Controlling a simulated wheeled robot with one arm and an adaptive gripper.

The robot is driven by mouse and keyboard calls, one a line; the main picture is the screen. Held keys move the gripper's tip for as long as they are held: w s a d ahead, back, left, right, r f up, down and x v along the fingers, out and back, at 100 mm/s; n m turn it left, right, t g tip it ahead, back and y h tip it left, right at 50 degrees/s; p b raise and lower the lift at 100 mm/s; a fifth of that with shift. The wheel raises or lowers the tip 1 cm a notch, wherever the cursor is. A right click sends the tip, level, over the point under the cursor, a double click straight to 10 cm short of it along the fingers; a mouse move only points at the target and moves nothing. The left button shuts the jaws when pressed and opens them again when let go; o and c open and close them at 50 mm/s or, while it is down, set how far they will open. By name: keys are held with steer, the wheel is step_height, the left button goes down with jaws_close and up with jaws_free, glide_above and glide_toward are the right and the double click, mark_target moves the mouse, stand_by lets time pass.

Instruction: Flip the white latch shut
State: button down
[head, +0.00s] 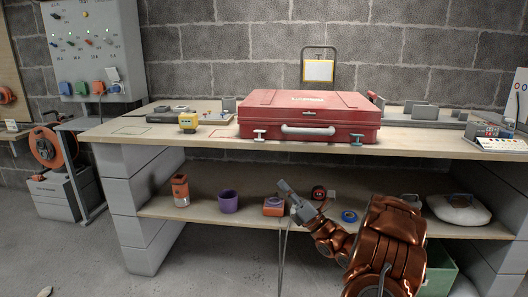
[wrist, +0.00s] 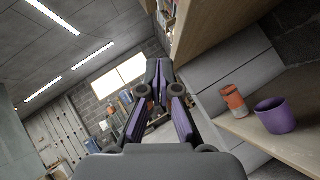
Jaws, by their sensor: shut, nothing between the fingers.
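A red case (head: 305,108) lies lid down on the workbench, with a pale grey handle (head: 307,131) on its front. The white latch (head: 259,135) is on the front, left of the handle. A grey-green latch (head: 357,139) is right of the handle. Both are too small to tell how they stand. My gripper (head: 281,184) is below the bench top, in front of the lower shelf, apart from the case and latches. In the wrist view my gripper's fingers (wrist: 160,68) are together with nothing between them. The case and latches are not in the wrist view.
The bench top (head: 420,145) overhangs my gripper. The lower shelf (head: 155,208) holds an orange container (head: 180,191), a purple cup (head: 228,202), which also shows in the wrist view (wrist: 276,115), and a blue tape roll (head: 349,216).

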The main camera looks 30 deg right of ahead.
steer(key=d+b+x, duration=0.1)
steer(key=x, duration=0.5)
steer(key=d+r+b+x, duration=0.1)
steer(key=b+x, duration=0.1)
steer(key=x, duration=0.5)
steer(key=shift+s+r, duration=0.3)
steer(key=shift+d, duration=0.2)
